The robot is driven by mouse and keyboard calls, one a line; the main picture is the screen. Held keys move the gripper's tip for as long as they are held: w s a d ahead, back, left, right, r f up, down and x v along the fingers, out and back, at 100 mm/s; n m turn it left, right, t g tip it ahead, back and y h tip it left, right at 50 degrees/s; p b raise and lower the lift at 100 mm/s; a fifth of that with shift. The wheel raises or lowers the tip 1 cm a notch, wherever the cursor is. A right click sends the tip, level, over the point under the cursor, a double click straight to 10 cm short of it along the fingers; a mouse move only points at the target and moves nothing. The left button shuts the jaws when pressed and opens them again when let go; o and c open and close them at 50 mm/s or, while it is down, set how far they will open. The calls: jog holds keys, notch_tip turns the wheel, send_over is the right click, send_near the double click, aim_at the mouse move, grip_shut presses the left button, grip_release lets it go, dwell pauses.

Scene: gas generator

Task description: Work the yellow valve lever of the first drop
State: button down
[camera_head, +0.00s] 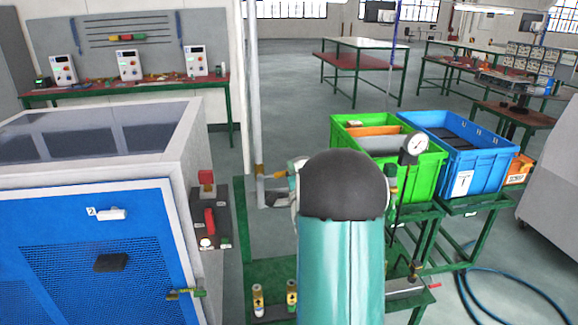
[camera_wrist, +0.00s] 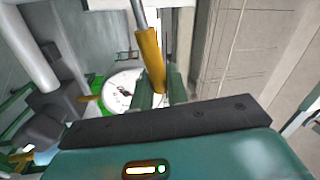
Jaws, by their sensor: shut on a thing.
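The yellow valve lever (camera_wrist: 151,58) runs down the upper middle of the wrist view, with its lower end between the two green fingers of my gripper (camera_wrist: 160,92). The fingers are shut on it. In the head view a yellow piece of the lever (camera_head: 262,171) shows beside the grey vertical drop pipe (camera_head: 254,100). My arm, teal with a dark rounded joint, covers the middle of the head view and hides most of my gripper there. The valve body behind the lever is not clear.
A blue-fronted generator cabinet (camera_head: 95,250) with a red switch (camera_head: 209,220) stands at left. A green crate (camera_head: 425,180) and a blue crate (camera_head: 487,170) stand on green stands at right. A pressure gauge (camera_head: 414,146) rises just right of my arm. A blue hose (camera_head: 510,285) lies on the floor.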

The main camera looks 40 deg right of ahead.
jog(key=shift+f+m, duration=1)
jog(key=shift+m, duration=0.4)
jog(key=shift+f, duration=0.1)
jog(key=c, duration=1.4)
grip_release()
jog(key=shift+c, duration=0.2)
jog(key=shift+g+h, duration=0.3)
jog(key=shift+h, duration=0.1)
jog(key=v, duration=1.4)
jog(key=shift+w+d, duration=0.1)
